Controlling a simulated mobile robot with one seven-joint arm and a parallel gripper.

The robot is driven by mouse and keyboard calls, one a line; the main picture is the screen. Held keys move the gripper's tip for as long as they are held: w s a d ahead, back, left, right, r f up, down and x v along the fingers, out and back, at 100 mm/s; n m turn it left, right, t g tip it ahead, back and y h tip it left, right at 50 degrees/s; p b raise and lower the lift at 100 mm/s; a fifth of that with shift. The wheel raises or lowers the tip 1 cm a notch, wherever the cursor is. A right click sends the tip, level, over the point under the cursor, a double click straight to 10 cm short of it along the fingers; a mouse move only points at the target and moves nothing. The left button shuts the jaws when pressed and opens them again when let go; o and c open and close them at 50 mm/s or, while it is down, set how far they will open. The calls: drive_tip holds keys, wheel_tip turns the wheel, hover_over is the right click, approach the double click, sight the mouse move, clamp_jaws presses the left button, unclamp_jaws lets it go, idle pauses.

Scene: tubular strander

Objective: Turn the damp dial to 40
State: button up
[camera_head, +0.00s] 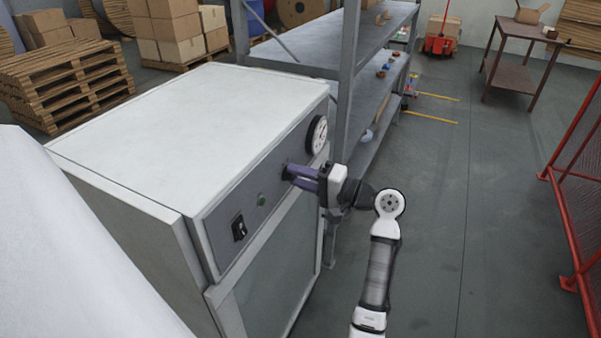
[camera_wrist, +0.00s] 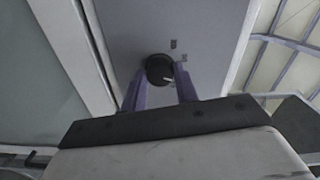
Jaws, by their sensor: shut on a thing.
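The damp dial is a small black round knob (camera_wrist: 160,69) with a pale pointer mark, on the grey control panel (camera_head: 225,210) of a white cabinet. My gripper (camera_head: 290,172) reaches the panel from the right, its two purple fingers pointing at it. In the wrist view my gripper (camera_wrist: 161,84) has one finger on each side of the knob and is shut on it. In the head view the fingers mostly hide the knob. The scale marks and numbers around it are too small to read.
A round white gauge (camera_head: 317,135) sits above the fingers on the panel. A green button (camera_head: 262,200) and a black switch (camera_head: 239,228) are lower left. Metal shelves (camera_head: 348,90) stand close behind my gripper. The floor (camera_head: 470,200) to the right is clear up to a red fence (camera_head: 575,170).

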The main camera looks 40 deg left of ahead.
idle(0.4)
drive_tip(key=o, duration=1)
drive_tip(key=shift+c, duration=0.2)
drive_tip(key=shift+d, duration=0.1)
drive_tip(key=b+v, duration=0.4)
drive_tip(key=v, duration=0.9)
drive_tip(key=shift+d, duration=0.4)
